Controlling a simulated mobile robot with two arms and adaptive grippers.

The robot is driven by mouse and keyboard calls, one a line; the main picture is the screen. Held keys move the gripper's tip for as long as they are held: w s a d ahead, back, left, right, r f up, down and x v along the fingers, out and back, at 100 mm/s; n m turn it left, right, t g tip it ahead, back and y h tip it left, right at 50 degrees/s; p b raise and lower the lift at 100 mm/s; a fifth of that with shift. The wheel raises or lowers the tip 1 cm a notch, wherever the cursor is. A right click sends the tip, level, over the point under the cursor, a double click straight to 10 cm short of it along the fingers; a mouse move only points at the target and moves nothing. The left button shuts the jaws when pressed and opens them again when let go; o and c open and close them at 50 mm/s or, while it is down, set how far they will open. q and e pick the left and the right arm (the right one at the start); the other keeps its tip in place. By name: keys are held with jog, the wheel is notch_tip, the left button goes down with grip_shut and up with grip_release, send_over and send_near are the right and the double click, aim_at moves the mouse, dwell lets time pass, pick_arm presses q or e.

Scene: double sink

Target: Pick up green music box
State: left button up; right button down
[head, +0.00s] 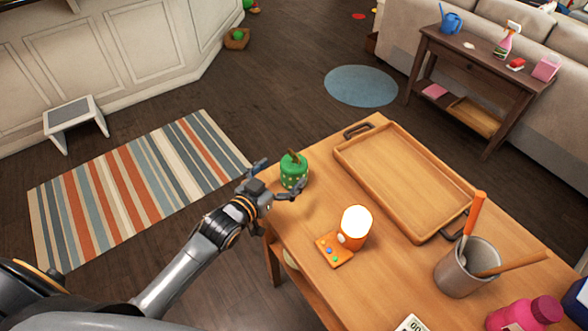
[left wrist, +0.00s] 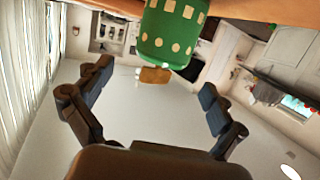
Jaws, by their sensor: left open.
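The green music box (head: 294,171) stands upright at the near left corner of the wooden table (head: 310,212). It is a rounded green box with pale square spots and a brown piece on top. My left gripper (head: 281,178) is open beside it, with one finger at its left and the other at its near right side. In the left wrist view the music box (left wrist: 172,32) shows at the top, beyond the open fingers of the gripper (left wrist: 150,90). Nothing is between the fingertips there. My right gripper is in neither view.
A wooden tray (head: 352,163) lies behind and right of the music box. A glowing lamp (head: 355,222) on an orange base with coloured buttons stands nearer. A grey utensil pot (head: 462,270) and a pink bottle (head: 520,314) are farther right. Floor lies left of the table edge.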

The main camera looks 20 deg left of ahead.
aim_at(293, 161)
pick_arm(q)
jog(key=shift+w+d, duration=0.15)
jog(key=shift+w, duration=0.45)
jog(key=p+x, duration=0.1)
jog(key=x, duration=0.3)
jog(key=shift+w+r+p, duration=0.1)
jog(key=shift+r+p, duration=0.1)
jog(key=shift+p, duration=0.2)
jog(key=shift+w+d+f, duration=0.15)
jog(key=shift+w, duration=0.15)
jog(key=shift+s, duration=0.1)
jog(key=shift+c, duration=0.2)
jog(key=c, duration=1.3)
jog(key=shift+c, duration=0.2)
